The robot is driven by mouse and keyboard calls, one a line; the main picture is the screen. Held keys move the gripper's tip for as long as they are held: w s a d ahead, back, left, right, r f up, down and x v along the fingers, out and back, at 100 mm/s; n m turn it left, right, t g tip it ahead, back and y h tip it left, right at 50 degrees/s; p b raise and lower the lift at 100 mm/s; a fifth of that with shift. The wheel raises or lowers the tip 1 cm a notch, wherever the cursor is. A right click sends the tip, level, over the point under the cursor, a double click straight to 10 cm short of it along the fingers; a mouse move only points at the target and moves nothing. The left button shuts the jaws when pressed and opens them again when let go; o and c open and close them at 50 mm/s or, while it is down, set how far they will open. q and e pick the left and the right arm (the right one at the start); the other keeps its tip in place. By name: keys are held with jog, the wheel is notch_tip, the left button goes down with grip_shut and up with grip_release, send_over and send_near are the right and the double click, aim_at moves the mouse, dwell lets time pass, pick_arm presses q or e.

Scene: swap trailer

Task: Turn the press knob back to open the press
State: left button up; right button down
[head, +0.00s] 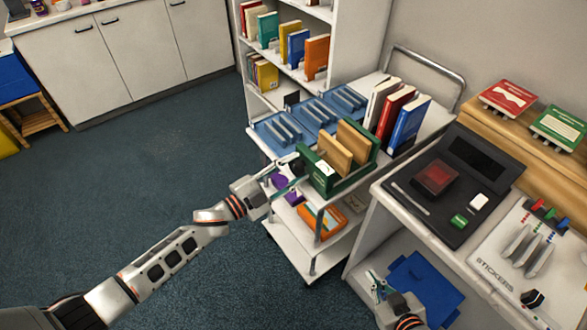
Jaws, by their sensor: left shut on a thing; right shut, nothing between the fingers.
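The press (347,182) is a green frame with upright tan wooden boards in it, standing on the top of the white cart. A small white patch shows on its near face. My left gripper (292,170) reaches in from the left and is shut at the left end of the press, where the knob would be. The knob is mostly hidden by the fingers, and its turn cannot be read. My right gripper (377,284) is low at the bottom right, shut and empty, in front of the desk's lower shelf and apart from the press.
Blue slotted racks (312,117) lie behind the press on the cart (288,242). Several books (409,124) stand to its right. An orange item (321,220) lies on the lower shelf. A dark tray (463,190) and a sticker board (502,263) fill the desk at right. Floor at left is clear.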

pick_arm(q)
jog(key=o, duration=1.1)
jog(key=v, duration=1.2)
jog(key=s+a+f+n+y, duration=0.4)
jog(key=s+f+n, duration=0.1)
jog(key=s+a+f+n+y, duration=0.3)
jog(key=s+f+n+y, duration=0.1)
jog(key=s+f+n, duration=0.1)
jog(key=s+a+f+n+y, duration=0.4)
jog(key=s+f+n, duration=0.2)
jog(key=shift+s+a+n+g, duration=0.3)
jog(key=shift+s+n+g, duration=0.05)
jog(key=shift+n+g, duration=0.05)
